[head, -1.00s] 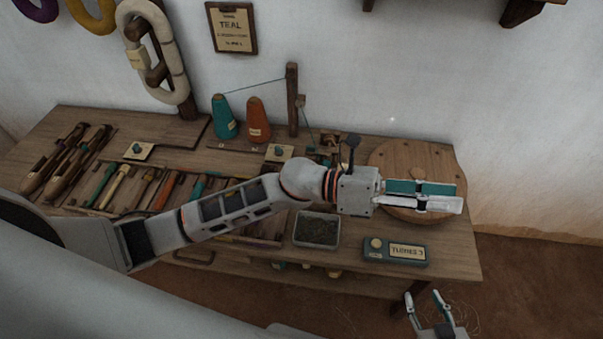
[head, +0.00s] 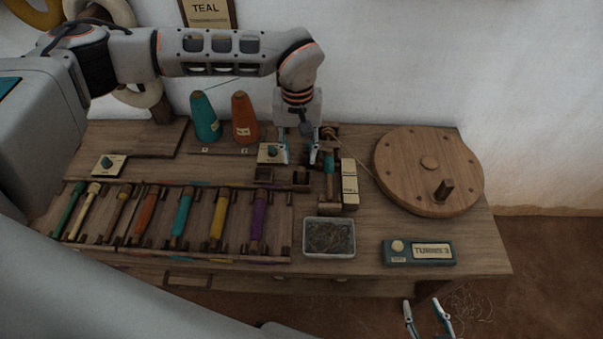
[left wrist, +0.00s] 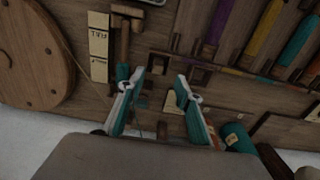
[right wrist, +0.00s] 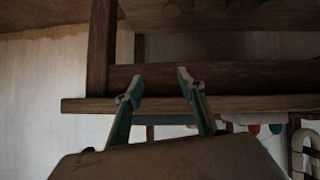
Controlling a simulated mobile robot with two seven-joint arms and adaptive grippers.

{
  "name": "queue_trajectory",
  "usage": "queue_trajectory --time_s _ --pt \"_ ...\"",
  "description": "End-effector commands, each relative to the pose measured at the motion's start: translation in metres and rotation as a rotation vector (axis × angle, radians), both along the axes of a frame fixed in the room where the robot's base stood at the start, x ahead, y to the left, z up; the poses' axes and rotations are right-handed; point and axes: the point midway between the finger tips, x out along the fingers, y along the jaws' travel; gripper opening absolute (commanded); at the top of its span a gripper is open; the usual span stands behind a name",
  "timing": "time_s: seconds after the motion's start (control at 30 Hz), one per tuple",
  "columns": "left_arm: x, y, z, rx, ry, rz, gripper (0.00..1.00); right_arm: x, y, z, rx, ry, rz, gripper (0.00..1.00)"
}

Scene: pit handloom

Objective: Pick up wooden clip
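I cannot pick out the wooden clip with certainty. Small dark wooden blocks (head: 265,174) lie on the bench just left of my left gripper; they also show beyond the fingertips in the left wrist view (left wrist: 195,74). My left gripper (head: 299,158) points down above the back of the bench, fingers apart with nothing between them; the left wrist view shows the same gap (left wrist: 160,75). The upright post behind is mostly hidden by my left arm. My right gripper (head: 423,304) is open and empty, low in front of the bench, and also shows open in the right wrist view (right wrist: 155,77).
Teal (head: 205,118) and orange (head: 245,118) yarn cones stand left of my left gripper. A teal bobbin (head: 329,163) and a pale labelled block (head: 349,184) are to its right. A round wooden disc (head: 410,160), a grey tray (head: 329,251) and a bobbin rack lie around.

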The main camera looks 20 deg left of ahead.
Motion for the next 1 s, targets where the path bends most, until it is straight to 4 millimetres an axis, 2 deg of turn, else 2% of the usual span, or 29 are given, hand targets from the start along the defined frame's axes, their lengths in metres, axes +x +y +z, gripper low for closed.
queue_trajectory --time_s 0.1,0.37,0.6,0.7,1.0 --pt "0.003 0.006 -0.005 0.02 -0.007 -0.008 0.35 -0.002 -0.001 -0.004 -0.002 0.006 0.002 0.39" --pt "0.003 0.003 -0.032 0.017 -0.005 -0.007 0.35 -0.006 -0.003 -0.011 -0.011 0.015 0.004 0.39" --pt "0.003 -0.004 -0.066 0.015 -0.003 -0.006 0.35 -0.008 -0.004 -0.018 -0.017 0.024 0.004 0.39" --pt "0.003 -0.003 -0.074 0.015 -0.005 -0.006 0.35 -0.008 -0.005 -0.018 -0.02 0.024 0.004 0.39" --pt "0.004 -0.003 -0.076 0.015 -0.008 -0.006 0.35 -0.003 -0.005 -0.011 -0.018 0.008 0.003 0.39"
